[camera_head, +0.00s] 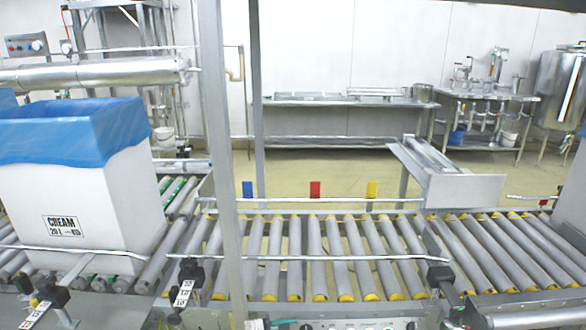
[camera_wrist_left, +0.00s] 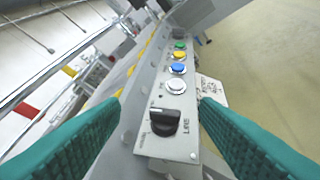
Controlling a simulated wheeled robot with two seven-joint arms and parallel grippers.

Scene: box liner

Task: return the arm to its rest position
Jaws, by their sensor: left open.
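My left gripper (camera_wrist_left: 160,100) is open in the left wrist view. Its two green ribbed fingers stand apart with nothing between the pads. In front of it is a control panel (camera_wrist_left: 150,140) with a black rotary knob (camera_wrist_left: 165,122) and white, blue, yellow and green buttons. I cannot tell whether a finger touches the panel. In the head view, a small teal piece (camera_head: 284,321) at the bottom edge looks like a part of this gripper; the rest is out of frame. My right gripper is in neither view.
A white carton labelled CREAM (camera_head: 100,190) with a blue liner (camera_head: 70,130) over its rim stands on the rollers at left. The roller conveyor (camera_head: 330,250) to its right is empty. A metal post (camera_head: 215,150) rises in front. Steel benches (camera_head: 320,110) line the back wall.

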